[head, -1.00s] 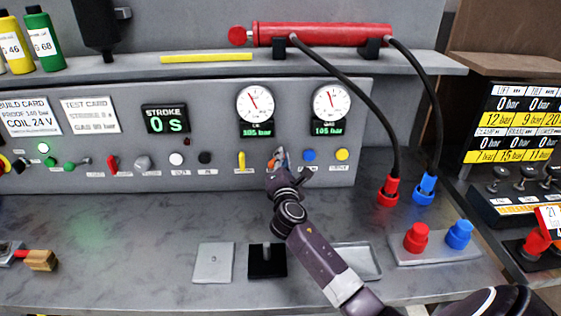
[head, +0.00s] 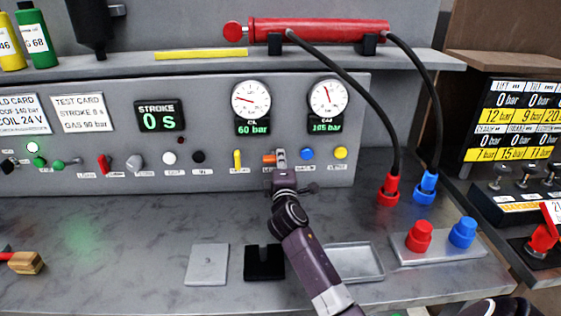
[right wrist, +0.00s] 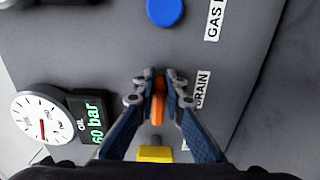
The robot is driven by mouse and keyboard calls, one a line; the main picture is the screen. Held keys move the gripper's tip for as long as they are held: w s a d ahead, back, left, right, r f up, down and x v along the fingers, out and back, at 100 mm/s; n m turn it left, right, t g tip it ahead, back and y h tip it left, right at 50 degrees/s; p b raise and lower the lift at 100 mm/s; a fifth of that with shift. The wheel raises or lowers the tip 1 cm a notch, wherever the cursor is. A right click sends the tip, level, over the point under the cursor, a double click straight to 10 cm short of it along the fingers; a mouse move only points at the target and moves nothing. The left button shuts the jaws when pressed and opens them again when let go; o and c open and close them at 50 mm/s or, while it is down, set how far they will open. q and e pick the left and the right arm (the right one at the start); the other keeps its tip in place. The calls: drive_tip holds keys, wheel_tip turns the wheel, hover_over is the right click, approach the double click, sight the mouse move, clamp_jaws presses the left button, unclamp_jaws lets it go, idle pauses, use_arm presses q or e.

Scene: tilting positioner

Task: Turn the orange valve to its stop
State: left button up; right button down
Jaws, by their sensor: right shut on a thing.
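The orange valve (head: 268,158) is on the front panel, between a yellow lever and a blue knob. Its handle lies sideways and shows just left of my right gripper (head: 281,157) in the head view. In the right wrist view the orange handle (right wrist: 158,105) sits between the two fingers of my right gripper (right wrist: 159,82), which are shut on it. A label ending in "RAIN" is beside it. The fingers and wrist hide part of the handle and its hub. My left gripper is not in view.
The oil gauge (head: 250,101) reads 60 bar and the gas gauge (head: 328,101) 105 bar. The yellow lever (head: 237,160) and blue knob (head: 307,154) flank the valve closely. Black hoses (head: 375,105) hang to the right. A shallow tray (head: 355,262) lies on the bench below.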

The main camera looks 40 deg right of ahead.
drive_tip(key=shift+f, duration=0.2)
idle(0.3)
drive_tip(key=c, duration=2.1)
unclamp_jaws()
drive_tip(key=shift+o, duration=0.6)
drive_tip(key=shift+r, duration=0.1)
drive_tip(key=v, duration=1.2)
